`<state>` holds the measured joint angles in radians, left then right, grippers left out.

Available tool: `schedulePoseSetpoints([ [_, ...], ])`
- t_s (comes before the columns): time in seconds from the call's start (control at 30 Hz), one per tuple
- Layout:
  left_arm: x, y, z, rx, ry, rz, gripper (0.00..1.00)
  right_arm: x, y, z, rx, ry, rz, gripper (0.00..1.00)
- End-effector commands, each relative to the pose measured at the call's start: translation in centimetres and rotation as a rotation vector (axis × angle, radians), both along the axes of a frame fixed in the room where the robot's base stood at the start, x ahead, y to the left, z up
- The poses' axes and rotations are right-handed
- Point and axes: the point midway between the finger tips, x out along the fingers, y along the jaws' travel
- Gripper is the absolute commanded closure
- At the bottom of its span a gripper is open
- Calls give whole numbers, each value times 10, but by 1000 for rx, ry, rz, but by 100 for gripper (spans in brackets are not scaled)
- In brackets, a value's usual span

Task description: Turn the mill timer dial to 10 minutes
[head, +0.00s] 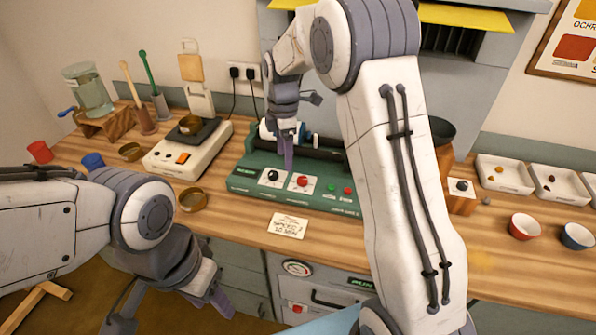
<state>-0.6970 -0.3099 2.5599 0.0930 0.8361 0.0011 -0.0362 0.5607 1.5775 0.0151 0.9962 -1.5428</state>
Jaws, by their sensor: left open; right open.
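The green mill (240,185) stands mid-table, with a roller and jar along its back. A black dial (271,175) on a white plate is at the left of its front panel, with a red knob (303,181) to its right. The dial's marks are too small to read, so its setting cannot be told. My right gripper (288,158) is open and points down over the mill, a finger tip just above and between the dial and the red knob; contact cannot be told. My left gripper (172,310) is open and empty, low in front of the table.
A paper card (288,225) lies before the mill. A white scale (185,150) and brass dishes (193,199) stand left. Red (524,226) and blue (577,236) bowls and white trays (505,174) stand right. My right arm hides part of the table.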

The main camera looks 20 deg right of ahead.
Motion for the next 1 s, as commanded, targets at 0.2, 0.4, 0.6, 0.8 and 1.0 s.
schedulePoseSetpoints([
  [0.2,0,0,1,0,0,0,50,37,-59,-29,-13,7,165,30],
  [0.4,0,0,7,0,0,0,50,40,-63,-49,-13,11,194,30],
  [0.6,0,0,18,0,0,1,50,39,-62,-86,-12,11,192,30],
  [0.8,0,0,28,0,0,1,50,39,-62,-118,-13,9,192,30],
  [1.0,0,0,31,0,0,2,50,40,-62,-134,-13,5,192,30],
])
